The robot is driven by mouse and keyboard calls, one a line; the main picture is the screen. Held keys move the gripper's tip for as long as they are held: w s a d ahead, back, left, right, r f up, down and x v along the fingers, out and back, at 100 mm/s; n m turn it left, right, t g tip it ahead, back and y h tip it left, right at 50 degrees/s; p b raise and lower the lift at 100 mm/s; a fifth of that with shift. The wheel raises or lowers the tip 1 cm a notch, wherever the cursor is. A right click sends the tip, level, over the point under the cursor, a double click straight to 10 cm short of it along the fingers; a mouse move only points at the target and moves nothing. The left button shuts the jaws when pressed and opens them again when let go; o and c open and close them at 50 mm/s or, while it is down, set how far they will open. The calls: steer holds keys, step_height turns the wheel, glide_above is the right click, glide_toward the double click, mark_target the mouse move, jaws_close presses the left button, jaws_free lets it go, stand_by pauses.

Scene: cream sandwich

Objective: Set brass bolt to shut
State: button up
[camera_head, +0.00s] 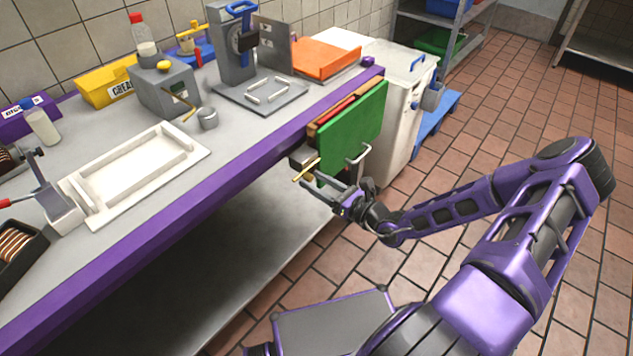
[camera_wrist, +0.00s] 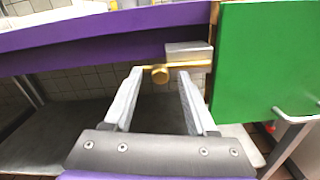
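The brass bolt (camera_wrist: 161,74) is a round knob on a thin rod, below the purple counter edge, in front of a small grey block (camera_wrist: 188,50). In the head view the bolt (camera_head: 306,171) sticks out just left of the green door (camera_head: 352,133). The rod reaches right towards the door in the wrist view. My gripper (camera_wrist: 160,72) is open, with one finger on each side of the knob in that view; I cannot tell whether either touches it. In the head view my gripper (camera_head: 318,190) is just below the bolt.
A metal handle (camera_head: 357,154) sticks out from the green door. A white bin (camera_head: 404,100) stands behind it. The purple counter edge (camera_head: 160,242) runs along the left. The tiled floor (camera_head: 450,150) to the right is mostly open.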

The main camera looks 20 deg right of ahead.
jaws_close()
stand_by(1.3)
